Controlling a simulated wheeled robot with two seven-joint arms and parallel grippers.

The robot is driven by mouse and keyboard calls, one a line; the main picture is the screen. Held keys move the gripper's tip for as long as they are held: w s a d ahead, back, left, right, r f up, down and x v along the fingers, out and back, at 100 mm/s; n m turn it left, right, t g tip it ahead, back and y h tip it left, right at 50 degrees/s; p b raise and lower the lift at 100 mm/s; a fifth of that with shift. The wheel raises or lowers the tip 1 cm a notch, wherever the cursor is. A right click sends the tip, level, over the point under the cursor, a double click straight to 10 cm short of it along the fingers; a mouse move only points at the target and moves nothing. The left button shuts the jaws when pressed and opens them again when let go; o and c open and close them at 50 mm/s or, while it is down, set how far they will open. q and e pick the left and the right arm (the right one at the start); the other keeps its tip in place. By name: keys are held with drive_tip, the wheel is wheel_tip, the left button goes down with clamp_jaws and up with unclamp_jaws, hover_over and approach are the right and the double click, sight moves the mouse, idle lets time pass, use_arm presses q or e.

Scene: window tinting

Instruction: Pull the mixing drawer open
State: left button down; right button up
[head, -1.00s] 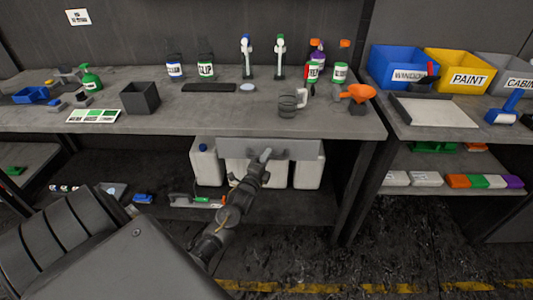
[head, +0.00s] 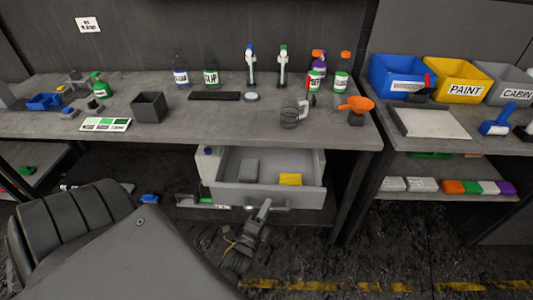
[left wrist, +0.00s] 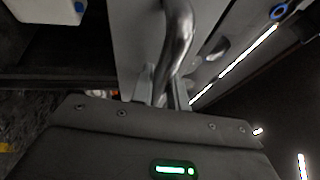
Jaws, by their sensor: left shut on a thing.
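The mixing drawer (head: 236,193) is a grey drawer under the workbench, and it stands well open. A grey block and a yellow block (head: 290,179) lie inside it. My left gripper (head: 262,207) is at the middle of the drawer's front, shut on its handle. In the left wrist view the curved metal handle (left wrist: 178,40) passes between the fingers of my left gripper (left wrist: 162,92), against the grey drawer front (left wrist: 135,35). My right gripper is not in view.
A dark table leg (head: 352,195) is right of the drawer.

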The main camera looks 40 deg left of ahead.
use_arm(q)
drive_tip(key=shift+s+d, duration=0.2)
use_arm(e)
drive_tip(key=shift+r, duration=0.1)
use_arm(q)
drive_tip(key=c, duration=1.8)
unclamp_jaws()
drive_tip(key=shift+o, duration=0.8)
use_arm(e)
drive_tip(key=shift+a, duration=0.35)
